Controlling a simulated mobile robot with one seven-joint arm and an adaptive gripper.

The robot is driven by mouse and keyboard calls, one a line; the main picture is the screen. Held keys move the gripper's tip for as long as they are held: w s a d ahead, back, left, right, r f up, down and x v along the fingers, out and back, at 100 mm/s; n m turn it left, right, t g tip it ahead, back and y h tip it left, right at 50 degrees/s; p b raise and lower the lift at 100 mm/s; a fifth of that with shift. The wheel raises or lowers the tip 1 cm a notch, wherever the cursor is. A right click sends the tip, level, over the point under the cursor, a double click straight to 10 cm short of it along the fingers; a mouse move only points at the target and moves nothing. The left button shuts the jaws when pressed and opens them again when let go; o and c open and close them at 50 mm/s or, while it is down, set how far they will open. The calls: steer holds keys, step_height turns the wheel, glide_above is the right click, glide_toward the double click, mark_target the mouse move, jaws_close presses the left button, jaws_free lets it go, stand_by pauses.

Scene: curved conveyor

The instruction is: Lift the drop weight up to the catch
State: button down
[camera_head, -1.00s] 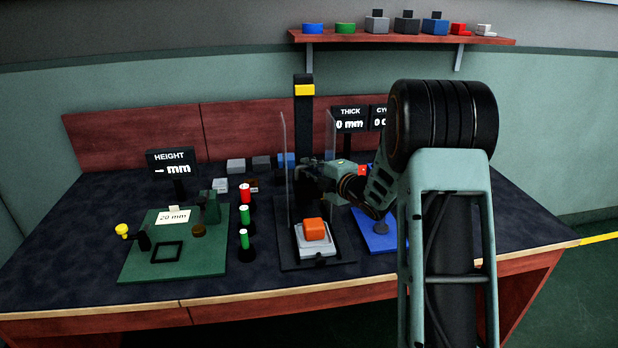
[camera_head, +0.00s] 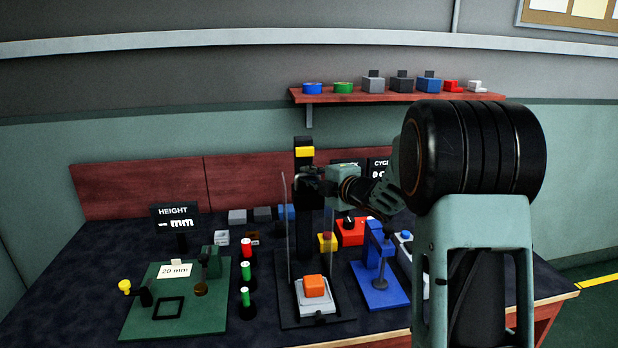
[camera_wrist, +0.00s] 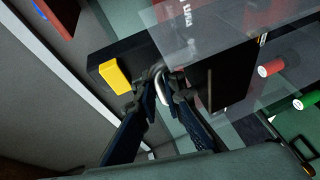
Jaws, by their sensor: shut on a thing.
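The drop tower is a black column (camera_head: 303,201) with a yellow catch block (camera_head: 305,152) near its top. My gripper (camera_head: 314,181) is at the column, just below the yellow block. In the wrist view my gripper (camera_wrist: 164,88) is shut on a bent silver handle (camera_wrist: 151,74), which I take to be the drop weight's. The yellow block (camera_wrist: 114,75) is close beside the fingertips in that view. The weight's dark body is hard to tell from the black column. Below, an orange block (camera_head: 314,286) sits on a pale plate at the tower's foot.
Clear shield panels (camera_head: 287,225) flank the tower. A shelf (camera_head: 395,97) hangs above.

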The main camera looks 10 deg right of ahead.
steer(key=shift+w+r, duration=0.1)
steer(key=shift+r, duration=0.45)
steer(key=c, duration=2.3)
jaws_free()
steer(key=shift+f, duration=0.1)
steer(key=v, duration=1.2)
steer(key=shift+f, duration=0.2)
